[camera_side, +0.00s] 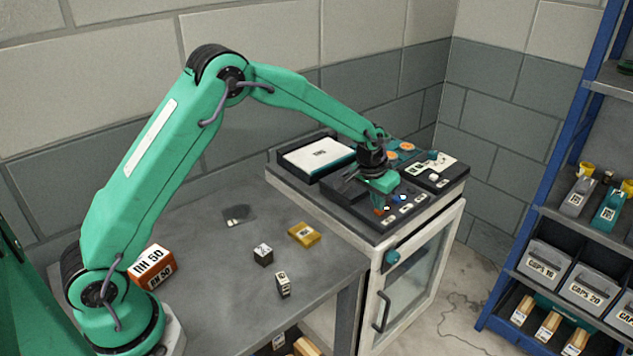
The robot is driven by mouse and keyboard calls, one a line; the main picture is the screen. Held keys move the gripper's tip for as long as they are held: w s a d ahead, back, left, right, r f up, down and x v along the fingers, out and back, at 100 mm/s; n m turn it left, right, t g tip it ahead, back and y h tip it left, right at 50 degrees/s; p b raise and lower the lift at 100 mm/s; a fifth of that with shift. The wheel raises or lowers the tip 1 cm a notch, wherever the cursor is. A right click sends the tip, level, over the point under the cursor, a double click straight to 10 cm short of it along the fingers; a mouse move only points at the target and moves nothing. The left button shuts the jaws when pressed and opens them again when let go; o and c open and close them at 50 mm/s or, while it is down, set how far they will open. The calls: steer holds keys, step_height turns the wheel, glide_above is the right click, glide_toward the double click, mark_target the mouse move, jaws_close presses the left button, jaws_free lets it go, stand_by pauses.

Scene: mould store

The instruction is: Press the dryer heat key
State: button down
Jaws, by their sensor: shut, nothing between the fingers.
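I cannot read which label is the heat key. My gripper (379,211) points down over the front part of this panel, shut and empty.
Two orange buttons (407,146) and a white plate with small knobs (430,165) are behind my gripper. A white pad (318,153) lies at the panel's back left. Small blocks (263,254) and an orange box (152,266) stand on the grey bench. A blue shelf rack (540,170) stands right.

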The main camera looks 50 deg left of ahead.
mark_target(370, 220)
steer(key=shift+s+f, duration=0.15)
steer(key=shift+f, duration=1.05)
steer(key=shift+r, duration=0.15)
steer(key=r, duration=0.5)
steer(key=shift+w, duration=0.3)
steer(key=v, duration=0.9)
steer(key=shift+s+r, duration=0.15)
steer(key=shift+r, duration=0.2)
